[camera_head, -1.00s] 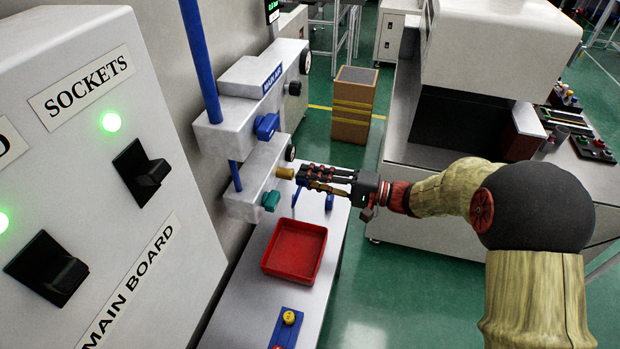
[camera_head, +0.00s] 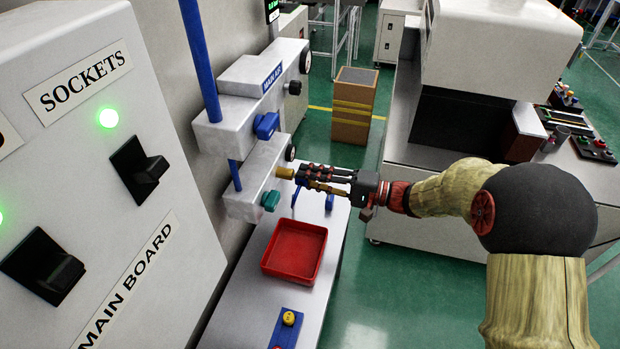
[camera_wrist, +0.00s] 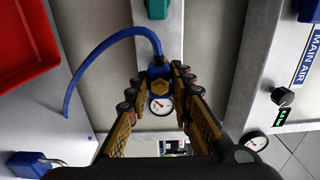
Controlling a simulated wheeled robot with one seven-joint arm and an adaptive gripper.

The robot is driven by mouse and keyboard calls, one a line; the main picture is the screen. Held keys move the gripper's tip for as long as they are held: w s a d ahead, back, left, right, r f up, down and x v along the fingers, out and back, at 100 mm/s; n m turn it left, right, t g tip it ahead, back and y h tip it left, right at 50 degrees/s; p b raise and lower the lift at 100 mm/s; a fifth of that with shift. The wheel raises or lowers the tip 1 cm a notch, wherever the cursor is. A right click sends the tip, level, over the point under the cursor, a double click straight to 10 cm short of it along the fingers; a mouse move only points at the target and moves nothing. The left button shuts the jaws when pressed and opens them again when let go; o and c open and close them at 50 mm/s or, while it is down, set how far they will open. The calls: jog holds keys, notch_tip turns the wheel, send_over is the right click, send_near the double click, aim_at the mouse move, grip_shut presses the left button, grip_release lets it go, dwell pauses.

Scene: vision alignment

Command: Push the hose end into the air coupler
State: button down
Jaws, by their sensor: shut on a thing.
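My gripper (camera_head: 304,180) reaches left toward the white air unit (camera_head: 256,180). In the wrist view the fingers of my gripper (camera_wrist: 158,80) close around the blue fitting at the end of the blue hose (camera_wrist: 127,31). A brass hexagonal piece (camera_wrist: 159,74) shows between the fingertips. In the head view a brass cylinder (camera_head: 285,172) sticks out between the unit's front and my fingertips. I cannot tell how far the hose end is inside it. The hose curves away in a loop, and part of it hangs under my gripper.
A teal knob (camera_head: 270,200) sits just below the brass cylinder, with a blue knob (camera_head: 267,126) above on the MAIN AIR unit. A red tray (camera_head: 294,252) and a button box (camera_head: 286,328) are on the bench. A pressure gauge (camera_wrist: 160,106) shows beyond the fingers.

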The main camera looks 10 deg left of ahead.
jog(key=shift+a, duration=0.4)
jog(key=c, duration=1.5)
grip_release()
jog(key=s+d, duration=0.1)
jog(key=d, duration=1)
jog(key=shift+s+d, duration=0.3)
jog(key=shift+d, duration=0.1)
